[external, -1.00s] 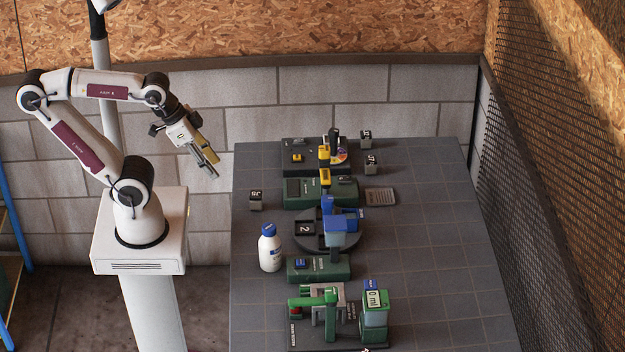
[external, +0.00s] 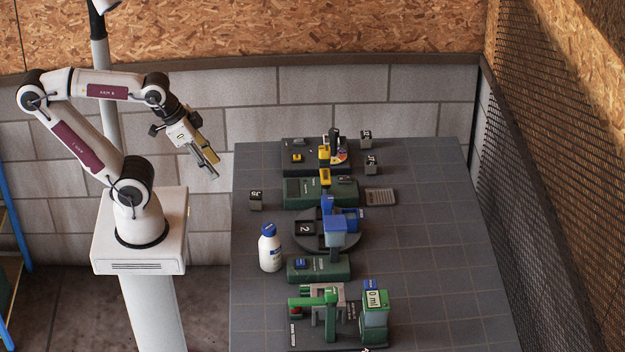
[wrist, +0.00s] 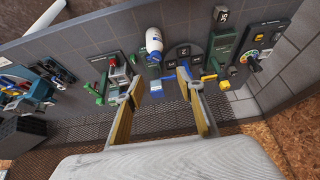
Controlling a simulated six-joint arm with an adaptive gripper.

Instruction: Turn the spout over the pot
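A green station (external: 335,338) stands at the front of the table. It carries a green swing arm (external: 316,299), which looks like the spout, reaching left to a red part (external: 296,311). A clear container marked "0 ml" (external: 376,318) stands at its right. I cannot tell for certain which thing is the pot; a grey bracket (external: 338,290) partly shows behind the arm. The station also shows in the wrist view (wrist: 118,72), small and tilted. My gripper (external: 212,173) is open and empty, up left of the table, well away from the station; its fingers (wrist: 157,82) are apart in the wrist view.
A white bottle with a blue cap (external: 270,252) stands left of a round turntable (external: 308,243) with a blue hopper (external: 337,226). Dark green units (external: 300,192) and several small grey blocks (external: 371,165) lie behind. The table's right side (external: 440,250) is clear.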

